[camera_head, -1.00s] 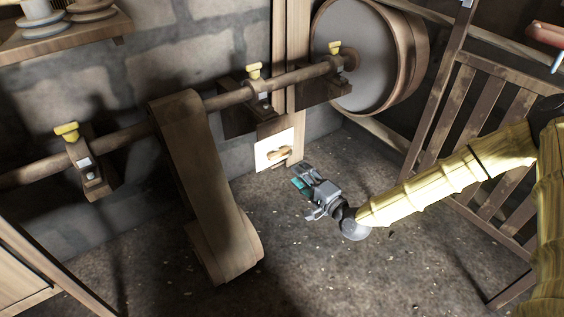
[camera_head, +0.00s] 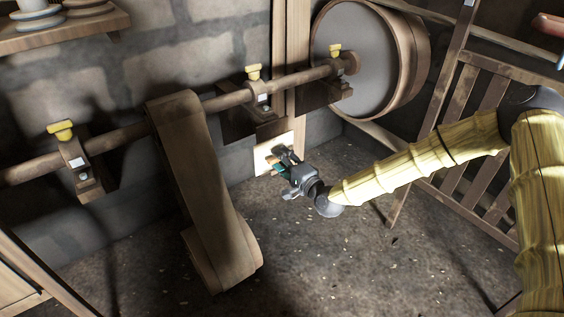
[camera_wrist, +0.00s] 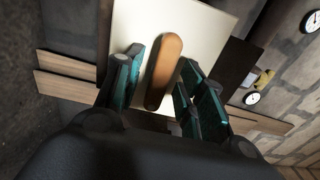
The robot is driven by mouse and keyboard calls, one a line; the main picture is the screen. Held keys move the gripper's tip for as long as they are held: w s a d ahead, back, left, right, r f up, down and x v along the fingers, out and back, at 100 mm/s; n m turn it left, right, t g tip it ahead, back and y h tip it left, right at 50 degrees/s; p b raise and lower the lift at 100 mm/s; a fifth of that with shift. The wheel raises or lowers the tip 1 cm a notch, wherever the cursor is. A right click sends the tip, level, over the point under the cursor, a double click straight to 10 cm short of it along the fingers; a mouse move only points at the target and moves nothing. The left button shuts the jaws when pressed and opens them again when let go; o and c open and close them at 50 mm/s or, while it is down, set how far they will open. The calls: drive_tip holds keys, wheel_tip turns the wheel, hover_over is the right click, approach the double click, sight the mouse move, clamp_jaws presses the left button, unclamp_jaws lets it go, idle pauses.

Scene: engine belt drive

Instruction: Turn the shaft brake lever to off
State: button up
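The shaft brake lever is a wooden handle (camera_wrist: 163,72) on a pale plate (camera_wrist: 205,35), seen in the wrist view. In the head view the plate (camera_head: 262,160) is low on the wooden post, and my gripper hides most of the lever. My gripper (camera_wrist: 160,88) is open, with one teal-padded finger on each side of the handle. A gap shows between the handle and the left finger; the right finger is close to it, and I cannot tell whether they touch. In the head view my gripper (camera_head: 284,163) is right in front of the plate.
A long shaft (camera_head: 228,100) with yellow-topped bearings runs along the stone wall above. A wide belt (camera_head: 205,190) slopes to the floor left of my gripper. A large drum (camera_head: 362,55) is at upper right. A slatted wooden frame (camera_head: 480,95) stands at right. Open floor lies in front.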

drive_tip(key=shift+c, duration=0.3)
clamp_jaws()
drive_tip(key=shift+n+p, duration=5.7)
drive_tip(key=shift+n, duration=3.3)
